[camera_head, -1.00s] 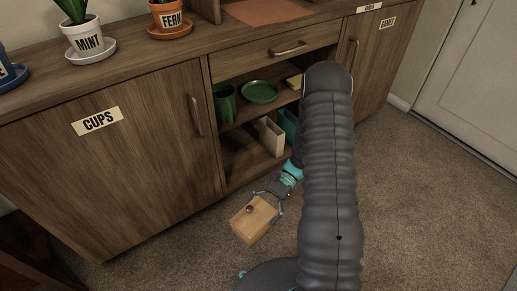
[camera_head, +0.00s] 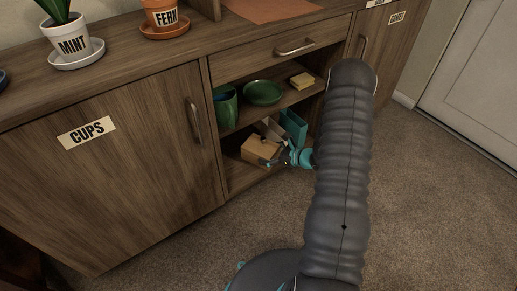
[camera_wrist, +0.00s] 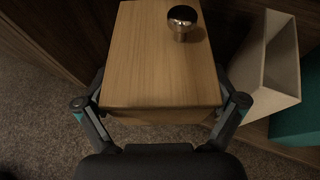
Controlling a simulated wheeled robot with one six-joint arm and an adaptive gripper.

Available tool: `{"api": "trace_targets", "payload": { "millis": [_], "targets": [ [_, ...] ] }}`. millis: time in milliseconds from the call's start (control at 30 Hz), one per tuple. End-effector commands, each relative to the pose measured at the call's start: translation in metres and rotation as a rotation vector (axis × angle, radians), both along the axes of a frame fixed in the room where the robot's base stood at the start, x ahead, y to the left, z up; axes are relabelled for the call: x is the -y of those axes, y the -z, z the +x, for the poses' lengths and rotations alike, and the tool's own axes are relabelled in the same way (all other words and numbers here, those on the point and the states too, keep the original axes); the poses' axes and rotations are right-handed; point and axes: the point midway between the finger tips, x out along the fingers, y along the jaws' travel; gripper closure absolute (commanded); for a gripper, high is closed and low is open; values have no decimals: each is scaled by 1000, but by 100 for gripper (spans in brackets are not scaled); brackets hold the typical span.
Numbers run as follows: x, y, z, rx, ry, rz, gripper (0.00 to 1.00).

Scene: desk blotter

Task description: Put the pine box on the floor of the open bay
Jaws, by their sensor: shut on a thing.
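The pine box (camera_head: 258,149) is light wood with a round metal knob on its top. In the wrist view the box (camera_wrist: 160,65) fills the space between the two fingers of my gripper (camera_wrist: 160,112), which is shut on its sides. In the head view my gripper (camera_head: 279,157) holds the box at the lower part of the open bay (camera_head: 238,178), left of the bins. Whether the box touches the bay floor cannot be told.
A cream bin (camera_wrist: 268,65) and a teal bin (camera_head: 293,126) stand in the bay, close to the box's right. The shut cups door (camera_head: 110,170) is at left.

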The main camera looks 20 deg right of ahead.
Motion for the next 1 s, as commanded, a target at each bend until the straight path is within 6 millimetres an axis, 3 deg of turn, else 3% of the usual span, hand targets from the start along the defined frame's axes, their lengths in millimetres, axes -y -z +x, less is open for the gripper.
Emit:
{"api": "trace_targets", "payload": {
  "millis": [133, 600, 1000],
  "targets": [
    [-8, 7, 10, 0, 15, 0, 57],
    [-78, 58, 65, 1, 9, 0, 57],
    [-91, 80, 79, 1, 15, 1, 57]
  ]
}}
